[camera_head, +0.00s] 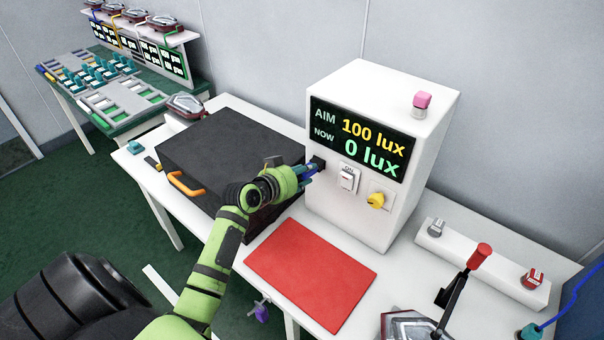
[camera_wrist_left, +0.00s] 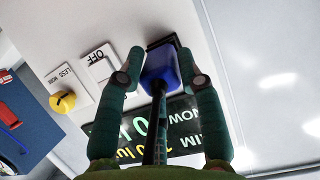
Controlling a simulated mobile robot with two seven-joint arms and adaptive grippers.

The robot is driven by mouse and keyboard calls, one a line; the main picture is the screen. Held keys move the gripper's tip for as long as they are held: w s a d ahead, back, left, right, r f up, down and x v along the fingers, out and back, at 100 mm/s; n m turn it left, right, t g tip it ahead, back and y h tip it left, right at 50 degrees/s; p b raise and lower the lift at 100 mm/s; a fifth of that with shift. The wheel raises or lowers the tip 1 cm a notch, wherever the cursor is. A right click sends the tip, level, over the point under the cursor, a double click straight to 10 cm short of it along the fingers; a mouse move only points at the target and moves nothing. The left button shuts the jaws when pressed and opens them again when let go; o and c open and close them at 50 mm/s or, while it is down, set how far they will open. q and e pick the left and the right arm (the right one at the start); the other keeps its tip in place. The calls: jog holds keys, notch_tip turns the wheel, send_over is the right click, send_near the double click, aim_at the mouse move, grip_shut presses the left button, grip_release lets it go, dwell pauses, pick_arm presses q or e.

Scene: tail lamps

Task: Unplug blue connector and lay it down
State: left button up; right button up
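The blue connector (camera_wrist_left: 161,68) sits at a dark socket (camera_wrist_left: 167,42) on the front of the white test box (camera_head: 345,207). Its dark cable (camera_wrist_left: 157,125) runs back between my fingers. My left gripper (camera_head: 309,172) is at the socket, left of the OFF switch. In the left wrist view its fingertips (camera_wrist_left: 161,62) press on both sides of the connector. In the head view the gripper mostly hides the connector. I see no gap between connector and socket. My right gripper is not in view.
A red mat (camera_head: 310,272) lies bare in front of the box. A black case (camera_head: 225,145) with an orange handle stands left. The display reads 0 lux.

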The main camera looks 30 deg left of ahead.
pick_arm(q)
jog(key=o, duration=1.1)
jog(key=shift+f, duration=0.25)
jog(key=shift+s, duration=0.1)
